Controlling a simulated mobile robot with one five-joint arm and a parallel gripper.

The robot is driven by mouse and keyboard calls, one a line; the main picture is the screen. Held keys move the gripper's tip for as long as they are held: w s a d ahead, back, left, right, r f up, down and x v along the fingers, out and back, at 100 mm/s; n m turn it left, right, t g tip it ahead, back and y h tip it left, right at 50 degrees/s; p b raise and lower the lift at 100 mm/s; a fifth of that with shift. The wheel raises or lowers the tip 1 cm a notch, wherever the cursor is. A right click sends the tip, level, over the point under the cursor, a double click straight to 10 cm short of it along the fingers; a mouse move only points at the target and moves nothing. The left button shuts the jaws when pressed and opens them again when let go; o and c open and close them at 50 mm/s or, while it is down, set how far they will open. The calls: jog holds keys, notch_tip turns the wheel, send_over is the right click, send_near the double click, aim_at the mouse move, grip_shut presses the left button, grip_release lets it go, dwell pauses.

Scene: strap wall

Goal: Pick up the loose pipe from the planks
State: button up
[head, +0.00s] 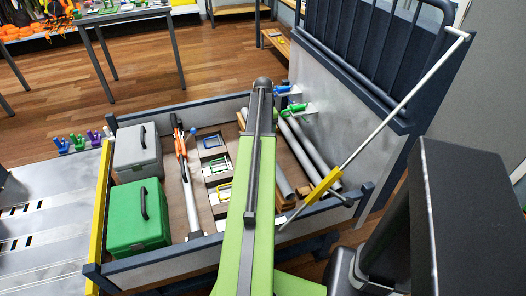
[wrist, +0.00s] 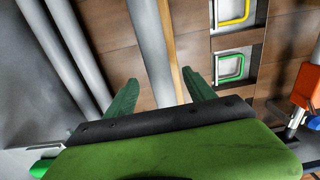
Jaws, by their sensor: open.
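The loose pipe is a grey tube lying on the brown planks (wrist: 105,28). In the wrist view the pipe (wrist: 150,45) runs up from between my fingers, with a thin pale wooden strip along its right side. In the head view part of the pipe (head: 283,178) shows just right of my green arm, which hides the rest. My gripper (wrist: 160,78) is open, one green finger on each side of the pipe. I cannot tell how far the fingertips are above the planks. The gripper itself is hidden in the head view.
More grey pipes (head: 312,153) lie along the right wall. A pale pole with a yellow grip (head: 322,186) slants across the bed's right end. Wooden blocks (head: 287,201) sit near it. A green box (head: 138,217) and a grey box (head: 138,150) stand at left.

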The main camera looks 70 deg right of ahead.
notch_tip(320, 180, down, 4)
jog(key=b, duration=0.2)
jog(key=shift+s+r+b, duration=0.1)
jog(key=shift+b, duration=0.2)
jog(key=shift+r, duration=0.15)
grip_shut()
